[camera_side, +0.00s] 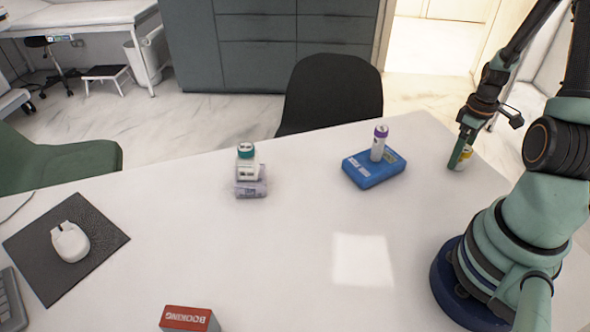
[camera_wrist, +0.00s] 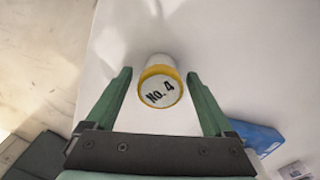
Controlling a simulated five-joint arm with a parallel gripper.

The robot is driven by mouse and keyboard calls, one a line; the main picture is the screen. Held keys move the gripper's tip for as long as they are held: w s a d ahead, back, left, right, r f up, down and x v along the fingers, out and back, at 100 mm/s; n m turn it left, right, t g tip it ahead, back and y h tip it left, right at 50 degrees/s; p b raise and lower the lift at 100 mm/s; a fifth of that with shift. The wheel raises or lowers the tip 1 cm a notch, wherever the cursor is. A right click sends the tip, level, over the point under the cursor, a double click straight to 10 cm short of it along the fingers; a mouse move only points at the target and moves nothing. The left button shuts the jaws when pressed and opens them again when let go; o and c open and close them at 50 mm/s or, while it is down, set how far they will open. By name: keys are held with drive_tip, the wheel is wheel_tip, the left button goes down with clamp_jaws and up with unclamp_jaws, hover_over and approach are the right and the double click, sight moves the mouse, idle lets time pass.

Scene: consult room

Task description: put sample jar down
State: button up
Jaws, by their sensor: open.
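A white jar with a yellow band and "No. 4" on its lid (camera_wrist: 160,92) stands between the fingers of my gripper (camera_wrist: 160,73) in the wrist view. The fingers are apart, with a visible gap on each side of the jar. In the side view the jar (camera_side: 465,153) is on the table's far right part, partly hidden behind my gripper (camera_side: 459,157). Another white jar with a teal lid (camera_side: 246,163) stands at the middle left, by a lilac-grey packet (camera_side: 251,189).
A blue box (camera_side: 373,172) bears a purple-capped tube (camera_side: 379,143), left of my gripper. The blue box shows at the right in the wrist view (camera_wrist: 255,137). A red box (camera_side: 188,318), a mouse (camera_side: 69,242) on a dark pad (camera_side: 98,228) and a keyboard (camera_side: 10,300) lie further left. The table's middle is clear.

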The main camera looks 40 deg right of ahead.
wheel_tip(320, 180, up, 12)
drive_tip(key=w+a+r+t+h, duration=0.1)
drive_tip(key=w+a+r, duration=0.2)
drive_tip(key=w+a, duration=0.15)
drive_tip(key=w+a+r+t, duration=0.1)
drive_tip(key=w+a+r, duration=0.25)
drive_tip(key=a, duration=0.25)
drive_tip(key=a+r+t, duration=0.1)
drive_tip(key=a+r, duration=0.1)
drive_tip(key=a, duration=0.7)
drive_tip(key=w+a+r+t+y, duration=0.1)
drive_tip(key=a+r+t, duration=0.1)
drive_tip(key=a, duration=0.7)
drive_tip(key=shift+w+r+t, duration=0.15)
drive_tip(key=shift+r+t, duration=0.15)
drive_tip(key=shift+r, duration=0.25)
